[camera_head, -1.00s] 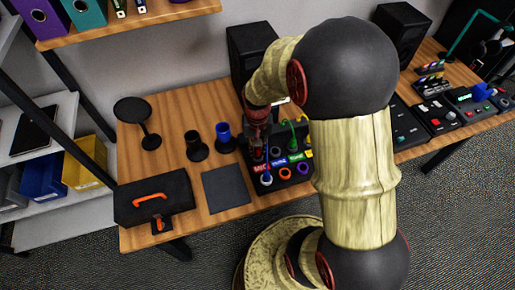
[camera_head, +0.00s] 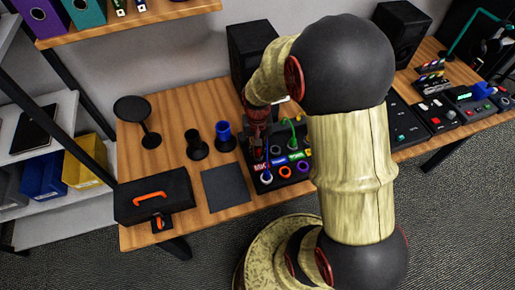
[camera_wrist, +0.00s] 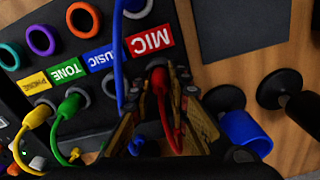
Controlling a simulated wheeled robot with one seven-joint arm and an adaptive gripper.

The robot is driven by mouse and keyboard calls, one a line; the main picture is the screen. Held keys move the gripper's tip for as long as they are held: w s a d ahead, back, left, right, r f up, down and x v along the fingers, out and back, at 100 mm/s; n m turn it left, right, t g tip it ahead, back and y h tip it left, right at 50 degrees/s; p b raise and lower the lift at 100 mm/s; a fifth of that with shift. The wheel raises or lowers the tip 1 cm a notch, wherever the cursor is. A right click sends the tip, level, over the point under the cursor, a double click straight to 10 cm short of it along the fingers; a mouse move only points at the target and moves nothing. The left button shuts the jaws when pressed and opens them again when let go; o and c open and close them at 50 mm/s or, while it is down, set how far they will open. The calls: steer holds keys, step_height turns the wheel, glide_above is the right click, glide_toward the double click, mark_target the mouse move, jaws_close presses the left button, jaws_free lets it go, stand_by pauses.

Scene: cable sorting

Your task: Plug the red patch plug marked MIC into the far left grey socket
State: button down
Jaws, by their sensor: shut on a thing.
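The red plug (camera_wrist: 157,78) is between the two fingers of my gripper (camera_wrist: 158,92), which is shut on it, with its red cable (camera_wrist: 167,122) trailing back. The plug's front end is at the panel beside the red MIC label (camera_wrist: 150,40), at the end of the row of grey sockets. The far left grey socket is hidden behind the plug and fingers, so I cannot tell how deep the plug sits. In the head view my gripper (camera_head: 257,140) is over the left side of the dark patch panel (camera_head: 262,188); the MIC label (camera_head: 261,167) shows there.
Green (camera_wrist: 70,105) and yellow (camera_wrist: 38,115) plugs stand at neighbouring grey sockets. A blue cable (camera_wrist: 119,60) runs close beside my fingers. Coloured ring sockets, including an orange one (camera_wrist: 83,18), form the other row. A blue cup-like holder (camera_wrist: 245,130) stands beside the panel.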

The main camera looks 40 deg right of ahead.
steer(key=c, duration=1.6)
jaws_free()
steer(key=shift+c, duration=0.2)
steer(key=shift+o, duration=1.3)
steer(key=shift+o, duration=1.2)
steer(key=shift+r+p, duration=3)
steer(key=shift+r, duration=0.55)
